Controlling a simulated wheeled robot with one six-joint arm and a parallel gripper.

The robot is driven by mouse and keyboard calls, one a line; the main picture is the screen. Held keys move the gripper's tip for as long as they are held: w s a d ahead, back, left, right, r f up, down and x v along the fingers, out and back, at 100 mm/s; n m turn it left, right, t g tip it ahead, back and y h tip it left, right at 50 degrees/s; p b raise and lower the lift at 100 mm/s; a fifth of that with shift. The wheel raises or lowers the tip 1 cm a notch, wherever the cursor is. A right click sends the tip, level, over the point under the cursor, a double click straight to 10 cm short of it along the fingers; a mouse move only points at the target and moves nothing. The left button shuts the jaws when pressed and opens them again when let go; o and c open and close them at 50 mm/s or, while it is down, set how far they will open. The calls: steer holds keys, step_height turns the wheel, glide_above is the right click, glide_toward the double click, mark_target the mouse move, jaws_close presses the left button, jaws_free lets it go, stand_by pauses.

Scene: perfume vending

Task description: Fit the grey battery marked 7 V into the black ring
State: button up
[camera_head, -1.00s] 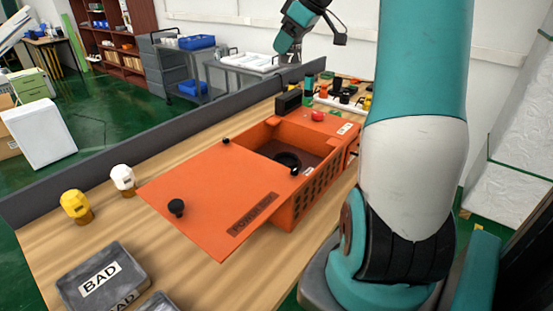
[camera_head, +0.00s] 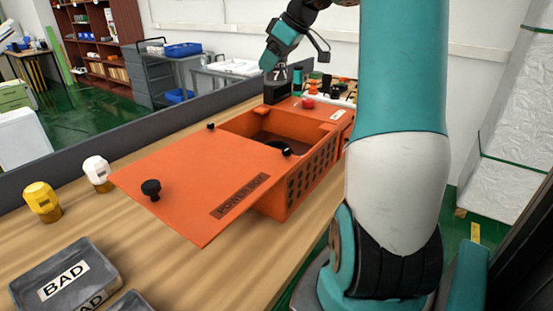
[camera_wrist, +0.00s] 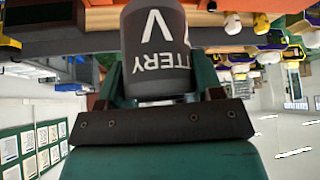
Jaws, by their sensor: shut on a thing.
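My gripper (camera_head: 279,66) is shut on the grey battery (camera_wrist: 158,50), which fills the top middle of the wrist view. Its white lettering shows part of "BATTERY" and a "V"; in the head view the battery (camera_head: 281,74) is small, with a white mark like a 7. It is held over the far end of the orange power box, near a black block. The black ring (camera_head: 279,148) lies inside the box's open bay, nearer the camera than my gripper and partly hidden by the box's lid and wall. The battery is apart from the ring.
The orange lid (camera_head: 190,185) with a black knob (camera_head: 151,188) covers the near part of the box. A red button (camera_head: 308,104) and black block (camera_head: 277,92) stand at its far end. Yellow (camera_head: 41,200) and white (camera_head: 96,172) pieces and a BAD tray (camera_head: 66,281) are at left.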

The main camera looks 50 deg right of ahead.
step_height(320, 180, down, 20)
steer(key=shift+s+r+b, duration=0.1)
steer(key=shift+b, duration=0.6)
steer(key=o, duration=1.1)
steer(key=shift+o, duration=0.3)
